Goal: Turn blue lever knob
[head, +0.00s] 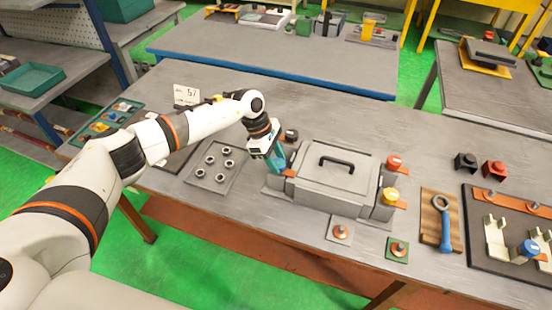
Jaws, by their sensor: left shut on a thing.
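A grey box (330,182) with a black handle stands on the workbench. On its right side are a red knob (394,161) and a yellow knob (390,195), each with an orange lever. A black knob (291,134) is at its back left corner. My left gripper (276,164) points down at the box's front left corner and is shut on the blue lever knob, which its fingers mostly hide. An orange lever tip (290,173) sticks out beside the fingers. My right gripper is out of view.
A plate with several metal rings (213,164) lies left of the gripper. A wooden board with a blue-handled wrench (445,230) lies right of the box. Another blue knob (530,248) sits on a dark fixture at the far right. A number card (186,95) stands behind my arm.

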